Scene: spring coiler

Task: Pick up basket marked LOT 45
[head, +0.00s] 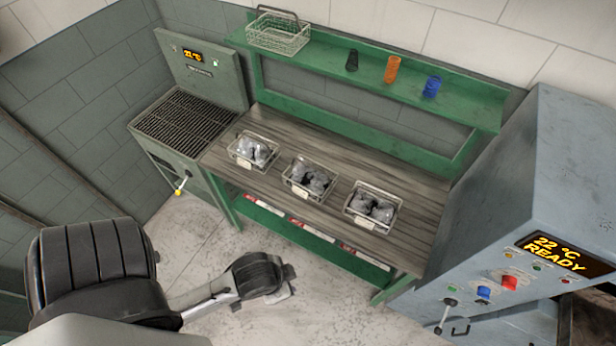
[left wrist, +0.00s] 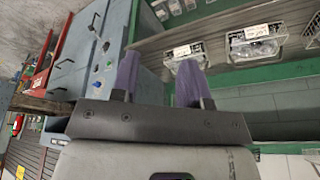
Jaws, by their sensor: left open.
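Three wire baskets of grey bagged parts stand in a row on the wooden bench (head: 270,183): a left basket (head: 240,160), a middle basket (head: 299,190) and a right basket (head: 361,222). Each has a pale front tag, too small to read, so I cannot tell which is LOT 45. In the left wrist view, two tagged baskets show beyond my fingers, one near the right finger (left wrist: 193,49) and one further right (left wrist: 262,48). A third is cut off at the edge. My left gripper (left wrist: 158,70) is open and empty, apart from the baskets. My right gripper is out of view.
An empty wire basket (head: 279,37) and black, orange and blue cylinders stand on the green shelf (head: 330,58). A grey machine (head: 520,190) reading READY is at right.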

